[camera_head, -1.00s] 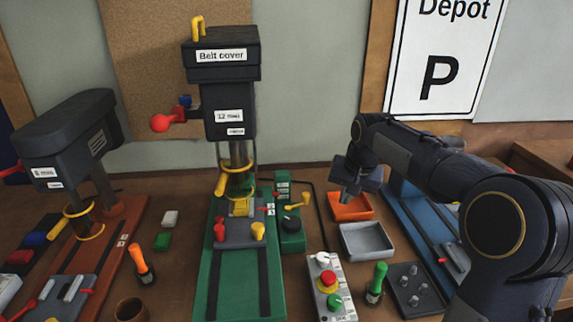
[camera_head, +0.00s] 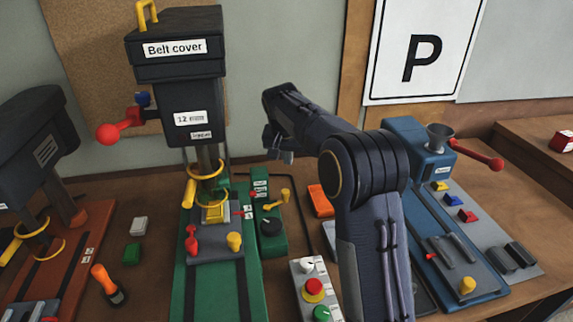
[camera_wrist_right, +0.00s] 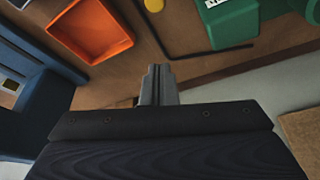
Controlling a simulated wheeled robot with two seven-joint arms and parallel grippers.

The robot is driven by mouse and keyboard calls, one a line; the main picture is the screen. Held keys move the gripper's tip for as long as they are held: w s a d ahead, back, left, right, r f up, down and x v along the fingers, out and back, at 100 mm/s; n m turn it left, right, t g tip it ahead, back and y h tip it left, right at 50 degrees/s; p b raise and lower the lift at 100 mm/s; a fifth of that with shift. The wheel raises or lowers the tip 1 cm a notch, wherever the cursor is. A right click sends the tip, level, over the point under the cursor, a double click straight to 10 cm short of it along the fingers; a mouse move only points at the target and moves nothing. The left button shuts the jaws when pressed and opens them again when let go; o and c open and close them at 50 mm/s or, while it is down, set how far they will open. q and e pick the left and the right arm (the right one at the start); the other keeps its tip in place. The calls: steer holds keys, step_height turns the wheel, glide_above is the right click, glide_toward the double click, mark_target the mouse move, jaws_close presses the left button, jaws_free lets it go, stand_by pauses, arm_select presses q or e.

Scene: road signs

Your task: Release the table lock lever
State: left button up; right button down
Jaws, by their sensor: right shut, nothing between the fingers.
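The green drill press (camera_head: 188,70) stands left of centre, with a "Belt cover" label on its dark head. A yellow-handled lever (camera_head: 276,198) sits on the green box (camera_head: 270,238) beside its column. Another yellow handle (camera_head: 188,192) with rings is at the column. My right gripper (camera_head: 284,156) is shut and empty, in the air to the right of the column, apart from both handles. It also shows shut in the right wrist view (camera_wrist_right: 157,70). My left gripper is out of view.
A red-knobbed arm (camera_head: 110,132) sticks out left of the press. A control box with buttons (camera_head: 308,275) stands in front, beside my right arm. An orange tray (camera_head: 319,202) is partly hidden by my arm. A blue machine (camera_head: 425,160) stands at right.

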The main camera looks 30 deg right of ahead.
step_height(320, 180, down, 8)
steer(key=p, duration=0.2)
steer(key=shift+s+a, duration=0.4)
steer(key=shift+s, duration=0.05)
